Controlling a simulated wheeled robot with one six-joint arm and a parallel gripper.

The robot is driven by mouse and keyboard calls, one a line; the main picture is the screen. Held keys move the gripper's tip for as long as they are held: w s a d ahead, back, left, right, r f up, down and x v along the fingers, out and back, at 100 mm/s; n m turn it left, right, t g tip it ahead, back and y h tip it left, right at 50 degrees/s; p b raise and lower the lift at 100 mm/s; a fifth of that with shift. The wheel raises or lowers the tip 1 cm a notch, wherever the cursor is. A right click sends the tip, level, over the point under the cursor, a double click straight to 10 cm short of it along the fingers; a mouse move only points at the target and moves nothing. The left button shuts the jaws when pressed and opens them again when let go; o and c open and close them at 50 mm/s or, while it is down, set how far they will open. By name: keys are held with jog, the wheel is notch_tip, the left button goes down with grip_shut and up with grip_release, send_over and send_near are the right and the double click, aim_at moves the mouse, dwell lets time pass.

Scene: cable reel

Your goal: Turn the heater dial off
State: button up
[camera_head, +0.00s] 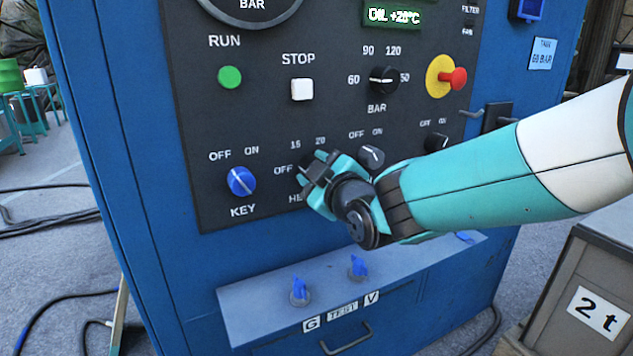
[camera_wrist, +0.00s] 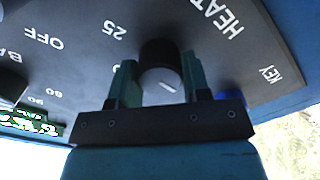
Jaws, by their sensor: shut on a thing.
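The heater dial (camera_wrist: 158,72) is a round black knob with a short white line on its face. It shows in the wrist view between the two teal fingers of my gripper (camera_wrist: 160,80), which is shut on it. The word HEATER and a 25 mark stand on the panel beside it. In the head view my gripper (camera_head: 317,178) is at the panel and mostly hides the dial. The marks OFF, 15 and 20 show around it there. I cannot tell which mark the white line points to.
The blue KEY switch (camera_head: 241,181) is left of my gripper. A small dark OFF/ON switch (camera_head: 371,157) is close on its right. A pressure dial (camera_head: 384,80) and red emergency knob (camera_head: 454,79) are above.

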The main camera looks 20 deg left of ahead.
jog(key=shift+n+b, duration=0.3)
jog(key=shift+n, duration=0.3)
jog(key=o, duration=0.9)
jog(key=b+v, duration=0.2)
jog(key=v, duration=1.5)
jog(key=shift+s+d, duration=0.15)
jog(key=shift+d, duration=0.05)
